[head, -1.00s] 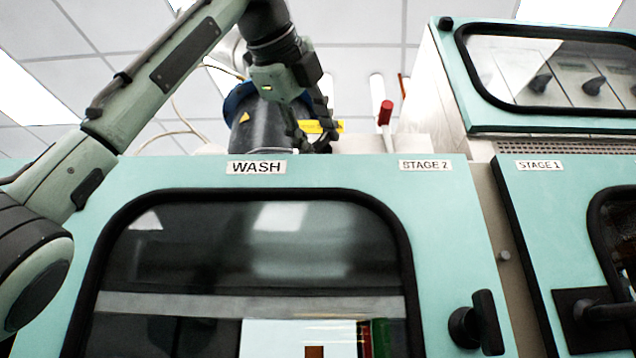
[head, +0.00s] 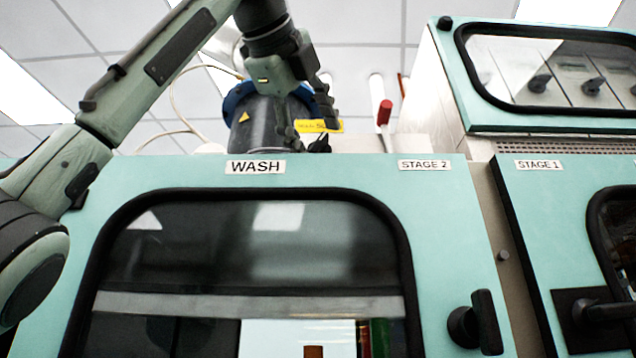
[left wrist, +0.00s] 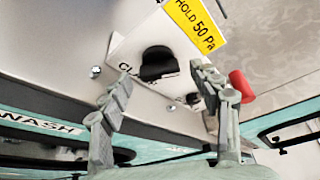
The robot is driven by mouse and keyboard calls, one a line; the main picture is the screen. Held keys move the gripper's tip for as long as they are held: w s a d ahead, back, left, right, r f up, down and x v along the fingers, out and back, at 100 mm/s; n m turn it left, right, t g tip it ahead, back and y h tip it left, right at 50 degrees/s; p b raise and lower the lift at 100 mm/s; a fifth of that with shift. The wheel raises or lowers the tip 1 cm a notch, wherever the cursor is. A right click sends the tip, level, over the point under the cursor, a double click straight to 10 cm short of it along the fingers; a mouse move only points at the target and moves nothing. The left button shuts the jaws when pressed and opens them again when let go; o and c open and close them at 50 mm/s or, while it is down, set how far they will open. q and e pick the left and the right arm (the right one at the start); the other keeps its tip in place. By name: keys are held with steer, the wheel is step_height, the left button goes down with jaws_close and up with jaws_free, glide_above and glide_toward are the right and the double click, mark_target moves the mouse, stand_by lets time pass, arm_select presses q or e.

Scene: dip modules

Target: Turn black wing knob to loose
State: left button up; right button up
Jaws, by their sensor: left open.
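In the left wrist view a black knob (left wrist: 157,64) sits on a pale plate (left wrist: 125,55) with a partly hidden label beginning "CL". The knob's exact angle is hard to read. My left gripper (left wrist: 162,80) is open, its two fingers apart on either side of the knob and the plate's lower edge. I cannot tell whether either finger touches anything. In the head view my left gripper (head: 308,125) hangs above the WASH cabinet (head: 350,172), and the black knob is not clearly visible there. My right gripper is in neither view.
A yellow "HOLD 50 Pa" label (left wrist: 195,22) is beside the knob. A red-tipped lever (head: 385,112) stands to the right, near the gripper. A dark cylinder with a blue rim (head: 262,125) stands behind. The cabinet door has a black handle (head: 478,322).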

arm_select(q)
steer(key=v, duration=1.1)
